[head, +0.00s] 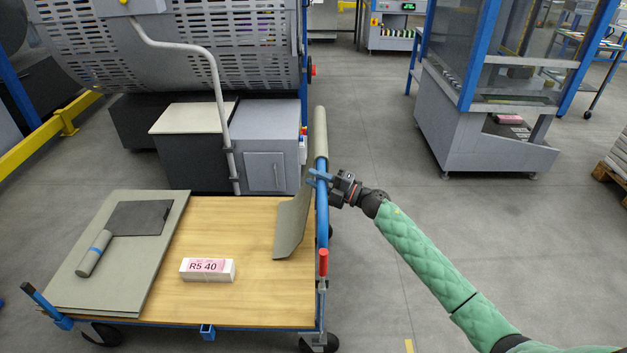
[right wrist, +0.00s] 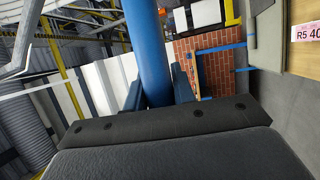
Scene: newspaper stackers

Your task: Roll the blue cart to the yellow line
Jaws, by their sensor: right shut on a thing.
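The blue cart (head: 250,232) stands in the lower left of the head view, with a wooden deck, blue edges and black wheels. Its blue upright handle tube (head: 322,225) rises at the right end. My right gripper (head: 323,178) is shut on this tube near its upper part. In the right wrist view the blue tube (right wrist: 150,50) runs between the fingers. A short piece of yellow line (head: 408,345) shows on the floor at the bottom edge, right of the cart. My left gripper is not in view.
The deck carries grey sheets (head: 110,270), a small roll (head: 93,254) and a box marked R5 40 (head: 207,270). A grey cabinet (head: 268,140) and large machine stand close behind the cart. A glass-sided machine (head: 480,130) stands at the back right. Floor between is clear.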

